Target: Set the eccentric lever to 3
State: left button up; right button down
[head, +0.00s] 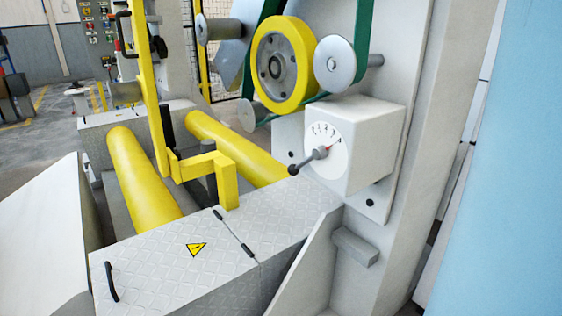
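The eccentric lever (307,161) is on the front face of a white box on the machine column. A red pointer (333,145) on the far side of the hub points up and to the right, toward the right end of the small number scale (325,130). The numbers are too small to read for certain. Neither of my grippers shows, and nothing touches the lever.
The white box (369,130) stands below a yellow wheel (284,65) and a grey roller disc (335,62) with a green belt. Yellow rollers (143,180) and a yellow bracket (227,180) lie to the left. A tread-plate cover (180,255) is below. Space in front of the knob looks clear.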

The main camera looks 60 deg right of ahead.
aim_at(321, 152)
jog(key=z, duration=1.9)
